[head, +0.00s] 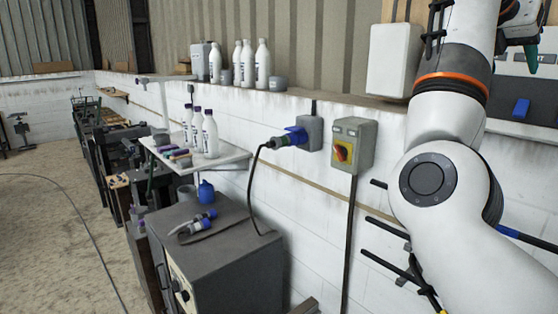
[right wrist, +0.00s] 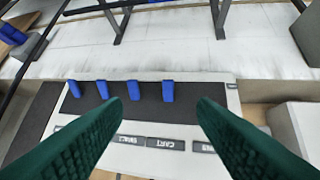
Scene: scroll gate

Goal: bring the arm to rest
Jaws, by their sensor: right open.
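My right arm (head: 445,175) fills the right side of the head view, white with an orange ring, and bends upward. My right gripper (right wrist: 160,103) shows in the right wrist view as two dark green ribbed fingers, wide apart with nothing between them. In the head view a green part of it shows at the top right edge, partly cut off. Beyond the fingers in the wrist view is a dark panel (right wrist: 140,112) with several blue levers (right wrist: 167,91) in a row. My left gripper is in neither view.
A red and yellow switch box (head: 352,145) and a blue plug (head: 296,136) are on the white wall. A shelf (head: 225,160) with bottles and a grey cabinet (head: 235,255) stand left of my arm. Dark rods (head: 385,232) stick out beside it. Open floor lies at far left.

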